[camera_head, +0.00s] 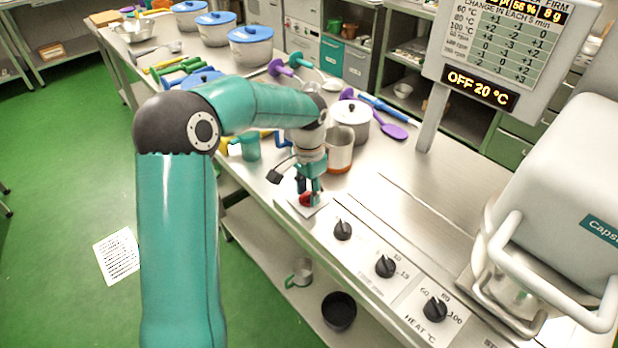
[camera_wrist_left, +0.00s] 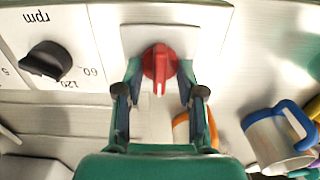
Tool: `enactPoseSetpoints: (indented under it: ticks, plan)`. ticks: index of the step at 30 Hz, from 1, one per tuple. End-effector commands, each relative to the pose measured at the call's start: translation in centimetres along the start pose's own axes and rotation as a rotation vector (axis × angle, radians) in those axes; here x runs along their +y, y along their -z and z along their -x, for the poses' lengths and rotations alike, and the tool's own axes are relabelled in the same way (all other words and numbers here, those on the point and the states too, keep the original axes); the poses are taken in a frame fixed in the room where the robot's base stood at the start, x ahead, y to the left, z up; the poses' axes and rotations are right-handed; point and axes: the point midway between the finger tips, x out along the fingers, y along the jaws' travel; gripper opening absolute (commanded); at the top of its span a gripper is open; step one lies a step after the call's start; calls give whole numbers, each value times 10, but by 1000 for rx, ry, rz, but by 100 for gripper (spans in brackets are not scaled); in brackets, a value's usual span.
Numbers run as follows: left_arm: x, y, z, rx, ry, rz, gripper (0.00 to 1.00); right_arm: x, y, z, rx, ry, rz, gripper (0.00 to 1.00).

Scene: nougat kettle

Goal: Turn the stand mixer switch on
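The stand mixer switch is a red rotary knob (camera_wrist_left: 160,70) on a pale square plate (camera_wrist_left: 132,40). It also shows in the head view as a red spot (camera_head: 306,199) at the left end of the control panel, partly covered by my gripper. My left gripper (camera_wrist_left: 158,92) is open, with one finger on each side of the red knob. A gap shows between the knob and each finger, so I do not see contact. The display (camera_head: 480,88) reads "OFF 20 °C". My right gripper is in neither view.
Black dials for rpm (camera_head: 343,230), time (camera_head: 385,266) and heat (camera_head: 435,309) sit along the panel to the right. A metal cup with an orange base (camera_head: 339,150) stands close behind my gripper. The big white mixer body (camera_head: 560,190) fills the right side.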

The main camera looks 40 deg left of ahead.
Motion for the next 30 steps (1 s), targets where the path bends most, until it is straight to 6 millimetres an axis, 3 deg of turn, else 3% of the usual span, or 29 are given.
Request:
enactPoseSetpoints:
  ticks: [18, 23, 30]
  plan:
    - [0, 2, 103, 5, 2, -1, 39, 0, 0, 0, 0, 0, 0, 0]
    - [0, 1, 115, 4, 2, -1, 39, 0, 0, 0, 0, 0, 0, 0]
    - [0, 1, 117, 2, 1, -1, 39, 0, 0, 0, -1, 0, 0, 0]
